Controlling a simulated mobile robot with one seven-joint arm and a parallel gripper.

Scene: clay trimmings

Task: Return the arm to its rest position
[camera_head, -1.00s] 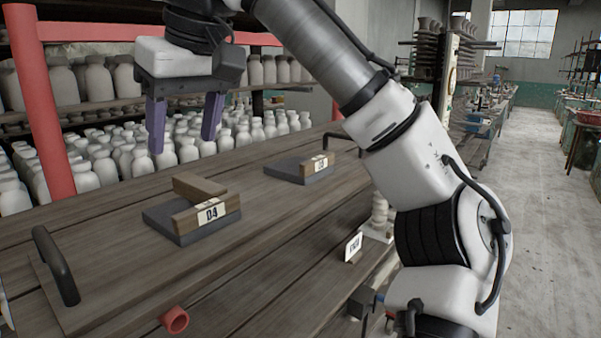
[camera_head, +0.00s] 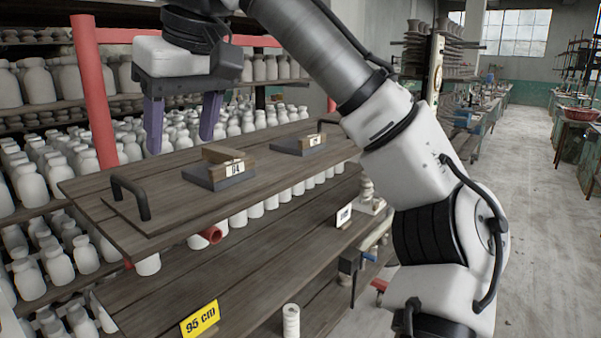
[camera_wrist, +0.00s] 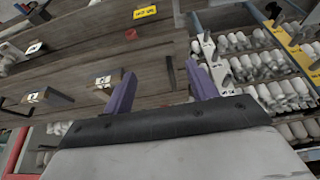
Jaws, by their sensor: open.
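My gripper (camera_head: 182,122) is at the upper left of the head view, with its two purple fingers pointing down and spread apart. Nothing is between the fingers. It hangs above and behind the wooden shelf board (camera_head: 150,228), apart from it. My arm is folded, reaching across the top from the right side. In the wrist view my gripper (camera_wrist: 160,85) also shows open and empty, with shelf boards and pale bottles beyond it.
A block marked 04 (camera_head: 228,170) and a second labelled block (camera_head: 300,145) sit on the top board, with a black handle (camera_head: 130,190) at its left. Bottle racks stand behind; open floor (camera_head: 530,190) lies right.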

